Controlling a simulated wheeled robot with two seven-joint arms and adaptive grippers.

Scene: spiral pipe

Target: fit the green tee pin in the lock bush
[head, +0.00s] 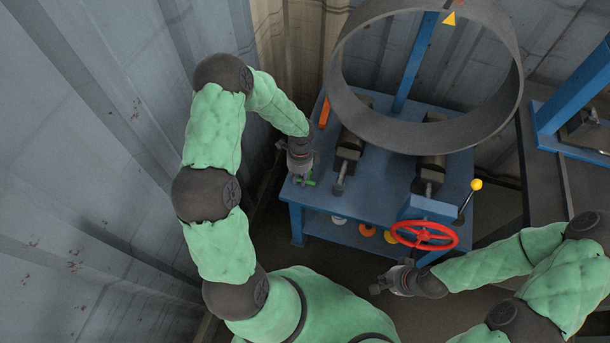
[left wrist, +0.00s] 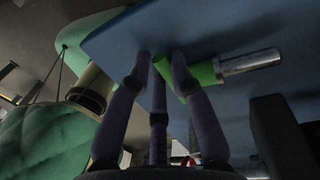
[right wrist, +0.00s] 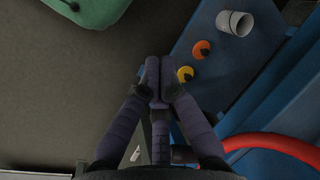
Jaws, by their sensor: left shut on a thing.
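The green tee pin (head: 309,182) is at the near left corner of the blue table, at my left gripper (head: 300,176). In the left wrist view my left gripper (left wrist: 160,72) is shut on the pin's green part (left wrist: 205,74), and its bare metal shaft (left wrist: 250,62) sticks out to the right, over the blue surface. The fingers partly hide the green handle. I cannot make out the lock bush for certain in any view. My right gripper (head: 382,286) is empty in front of the table; its fingers (right wrist: 158,80) are together in the right wrist view.
A large grey pipe ring (head: 345,80) rests above dark rollers on the blue table (head: 385,180). A red handwheel (head: 424,235) and yellow-knobbed lever (head: 476,185) are at its front right. Orange and yellow discs (right wrist: 201,50) and a white cup (right wrist: 236,22) stand on the lower shelf.

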